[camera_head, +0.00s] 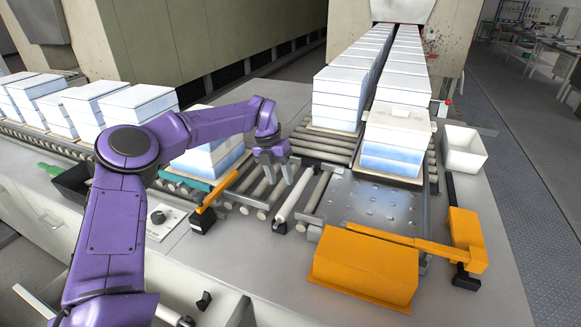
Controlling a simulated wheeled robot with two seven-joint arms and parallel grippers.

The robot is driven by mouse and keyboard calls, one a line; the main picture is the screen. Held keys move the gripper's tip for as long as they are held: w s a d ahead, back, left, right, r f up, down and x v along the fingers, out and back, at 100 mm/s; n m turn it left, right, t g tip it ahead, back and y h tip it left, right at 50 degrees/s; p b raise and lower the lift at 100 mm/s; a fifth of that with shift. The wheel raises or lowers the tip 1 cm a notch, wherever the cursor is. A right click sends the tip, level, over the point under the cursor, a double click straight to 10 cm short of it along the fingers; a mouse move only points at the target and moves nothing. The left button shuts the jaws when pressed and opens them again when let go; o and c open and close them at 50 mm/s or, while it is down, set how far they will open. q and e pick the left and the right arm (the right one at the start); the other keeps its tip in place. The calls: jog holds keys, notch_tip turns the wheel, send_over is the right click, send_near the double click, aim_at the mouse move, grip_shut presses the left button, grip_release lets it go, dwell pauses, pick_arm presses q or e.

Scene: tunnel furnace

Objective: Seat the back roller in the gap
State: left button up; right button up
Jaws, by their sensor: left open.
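A row of grey rollers (250,188) lies in the conveyor bed left of the metal ball plate (375,207). A paler, whitish roller (294,203) lies at the right of this row, its near end beside a small dark block. I cannot tell which roller is the back one, and the gap is not clear to see. My left gripper (280,182) points down over the rollers, just left of the pale roller's far part. Its two fingers are apart with nothing seen between them. They hide part of the rollers behind. My right gripper is not in view.
White block stacks (208,155) stand left of the rollers; more stacks (395,135) stand behind the ball plate. An orange box (362,265) and orange pusher (466,238) stand at the front right. A white bin (463,150) is at the right. The grey front tabletop (245,255) has free room.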

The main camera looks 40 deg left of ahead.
aim_at(286, 204)
pick_arm(q)
jog(key=p+x, duration=0.1)
jog(key=x, duration=0.3)
jog(key=p+x, duration=0.1)
jog(key=x, duration=0.4)
jog(key=shift+s+a+f+p, duration=0.15)
jog(key=shift+s+f+p, duration=0.05)
jog(key=shift+p, duration=0.2)
jog(key=shift+f, duration=0.3)
jog(key=shift+s, duration=0.1)
jog(key=shift+s+r, duration=0.15)
jog(key=shift+s, duration=0.15)
jog(key=shift+w, duration=0.15)
grip_shut()
jog(key=shift+r+p, duration=2.05)
jog(key=shift+r, duration=2.4)
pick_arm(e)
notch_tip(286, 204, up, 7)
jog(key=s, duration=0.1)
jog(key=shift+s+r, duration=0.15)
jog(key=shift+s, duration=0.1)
pick_arm(q)
jog(key=shift+w, duration=0.1)
